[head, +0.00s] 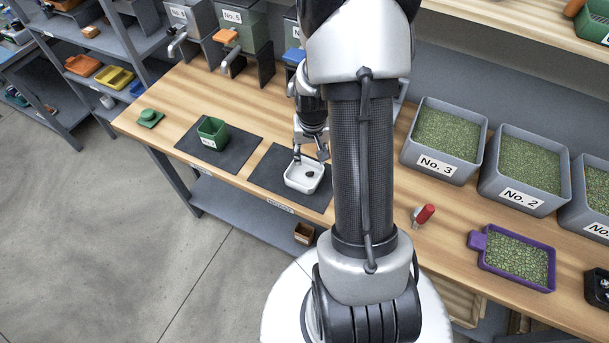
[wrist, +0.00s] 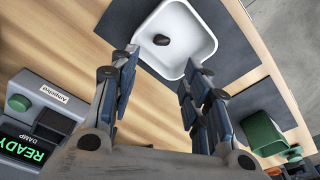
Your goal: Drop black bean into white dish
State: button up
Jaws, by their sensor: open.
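A white square dish (head: 293,184) stands on a dark mat under my gripper, and it also shows in the wrist view (wrist: 201,30). A single dark bean (wrist: 161,40) lies on the dish floor; it is a small dark spot in the head view (head: 309,174). My gripper (head: 310,156) is above the far edge of the dish. In the wrist view its two fingers (wrist: 161,64) are spread apart with nothing between them. The bean lies past the fingertips, apart from them.
A green labelled container (head: 212,133) stands on another dark mat (head: 185,147) to the left. Grey bins of green beans (head: 444,141) and a purple tray (head: 477,241) are on the right. A device reading READY (wrist: 25,145) is beside my gripper.

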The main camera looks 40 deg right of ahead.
notch_tip(320, 180, up, 12)
jog(key=s+a, duration=0.1)
jog(key=shift+s, duration=0.25)
dwell(0.4)
jog(key=shift+f, duration=0.1)
jog(key=shift+a, duration=0.15)
jog(key=s+a+r+n+t, duration=0.1)
jog(key=s+a+r+n, duration=0.1)
jog(key=s+a+r, duration=0.2)
jog(key=s+a+r+n+t+b, duration=0.1)
jog(key=s+a+r+n, duration=0.2)
jog(key=a, duration=0.7)
jog(key=s+a+r+n+t+y, duration=0.1)
jog(key=s+a+r+n, duration=0.1)
jog(key=s+a+r, duration=0.3)
jog(key=s+a, duration=0.1)
jog(key=a, duration=0.2)
jog(key=shift+r+n+b, duration=0.25)
jog(key=shift+n+b, duration=0.05)
jog(key=shift+b, duration=0.05)
jog(key=shift+c, duration=0.3)
